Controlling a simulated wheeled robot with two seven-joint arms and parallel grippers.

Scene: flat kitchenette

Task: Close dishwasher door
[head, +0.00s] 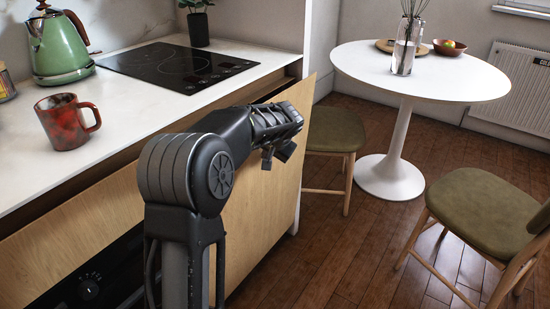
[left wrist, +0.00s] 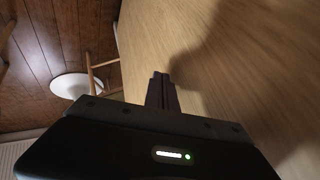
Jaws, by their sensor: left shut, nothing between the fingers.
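The dishwasher door is the light wooden front panel (head: 262,208) under the counter in the head view. Its top edge stands out from the counter, with a dark gap behind it, so it is ajar. My left gripper (head: 284,147) is shut and empty at the outer side of this panel, near its upper part. In the left wrist view the closed fingers (left wrist: 160,90) are close to the wood surface (left wrist: 235,75); I cannot tell if they touch it. My arm hides part of the panel. My right gripper is not in view.
The counter (head: 130,115) holds a red mug (head: 66,122), a green kettle (head: 60,48) and a black hob (head: 177,67). An oven knob (head: 88,289) shows lower left. A round white table (head: 450,80) and chairs (head: 485,210) stand right. Wooden floor (head: 345,255) is clear in between.

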